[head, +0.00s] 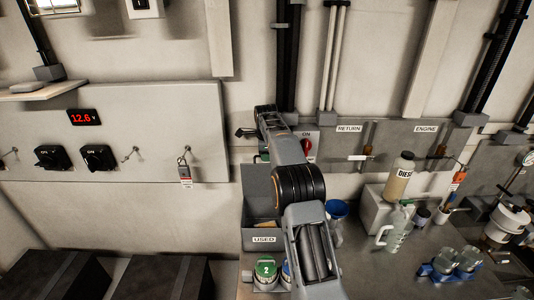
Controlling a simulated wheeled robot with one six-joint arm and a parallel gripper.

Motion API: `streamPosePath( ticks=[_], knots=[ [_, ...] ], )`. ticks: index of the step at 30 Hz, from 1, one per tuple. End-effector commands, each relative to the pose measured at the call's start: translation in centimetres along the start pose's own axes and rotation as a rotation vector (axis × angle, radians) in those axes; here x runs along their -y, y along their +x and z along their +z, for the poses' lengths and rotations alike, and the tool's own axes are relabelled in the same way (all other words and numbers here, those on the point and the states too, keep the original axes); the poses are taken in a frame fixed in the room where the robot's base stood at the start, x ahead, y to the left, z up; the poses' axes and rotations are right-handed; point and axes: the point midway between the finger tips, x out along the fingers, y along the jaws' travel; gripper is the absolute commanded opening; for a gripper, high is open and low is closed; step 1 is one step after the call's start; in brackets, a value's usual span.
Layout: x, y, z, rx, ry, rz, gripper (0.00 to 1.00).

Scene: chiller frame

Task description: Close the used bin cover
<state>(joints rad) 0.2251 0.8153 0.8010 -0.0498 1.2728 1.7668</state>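The used bin (251,242) is a grey box with a white "USED" label on its front, standing at the left end of the bench in the head view. Its inside shows tan and is partly hidden by my arm. A grey panel (257,184), which looks like its cover, stands raised at the back of the bin, so the bin looks open. My gripper (244,132) is above and behind the raised panel, near the wall. It is small and dark here, and its fingers cannot be made out clearly. No contact with the panel can be seen.
A green-topped can (265,268) stands in front of the bin. A blue funnel-like cup (337,209), a diesel bottle (399,176) and a pale jug (395,228) stand to the right. A red knob (307,144) is on the wall beside my arm.

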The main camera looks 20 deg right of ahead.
Motion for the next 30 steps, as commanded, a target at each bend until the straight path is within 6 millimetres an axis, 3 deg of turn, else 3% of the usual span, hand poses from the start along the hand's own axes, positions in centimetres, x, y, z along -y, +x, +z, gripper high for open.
streamPosePath(
  ticks=[2, 12, 23, 30],
  knots=[
    [0.00, -0.01, 0.00, 0.000, 0.000, 0.000, 0.33],
    [0.01, -0.04, 0.01, 0.000, 0.000, 0.000, 0.01],
    [0.24, 0.07, -0.53, 0.000, 0.000, -0.001, 0.00],
    [-0.54, 0.23, 0.41, 0.001, -0.009, -0.021, 0.00]
  ],
)
